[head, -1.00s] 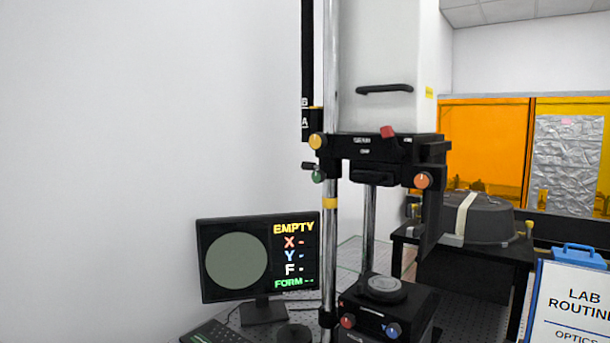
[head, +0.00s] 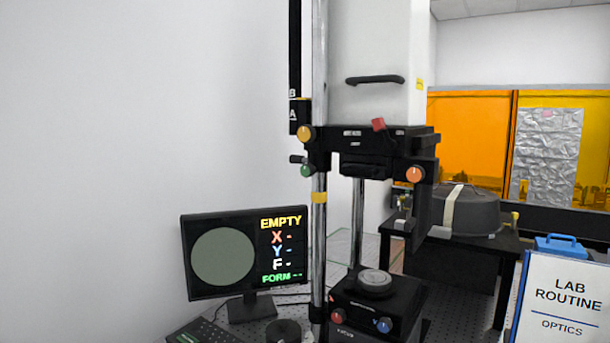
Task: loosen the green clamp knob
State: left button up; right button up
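The green clamp knob (head: 307,170) is on the left side of the interferometer's black carriage (head: 372,147), beside the chrome column (head: 319,230). A short black lever or handle (head: 297,159) sticks out to the left just above it. A yellow knob (head: 305,133) sits higher on the same side, and an orange knob (head: 414,174) is at the carriage's right. Neither of my grippers shows in the head view, and nothing touches the green knob.
A monitor (head: 245,252) reading EMPTY stands lower left of the column, with a keyboard (head: 200,332) in front. The stage (head: 375,306) with red and blue knobs is below the carriage. A sign (head: 567,300) stands at the right. Space left of the green knob looks clear.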

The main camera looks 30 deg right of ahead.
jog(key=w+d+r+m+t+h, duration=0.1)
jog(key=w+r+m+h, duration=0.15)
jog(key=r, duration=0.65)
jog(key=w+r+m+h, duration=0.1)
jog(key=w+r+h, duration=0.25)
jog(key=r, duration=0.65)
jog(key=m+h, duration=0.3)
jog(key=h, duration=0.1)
send_near(305, 174)
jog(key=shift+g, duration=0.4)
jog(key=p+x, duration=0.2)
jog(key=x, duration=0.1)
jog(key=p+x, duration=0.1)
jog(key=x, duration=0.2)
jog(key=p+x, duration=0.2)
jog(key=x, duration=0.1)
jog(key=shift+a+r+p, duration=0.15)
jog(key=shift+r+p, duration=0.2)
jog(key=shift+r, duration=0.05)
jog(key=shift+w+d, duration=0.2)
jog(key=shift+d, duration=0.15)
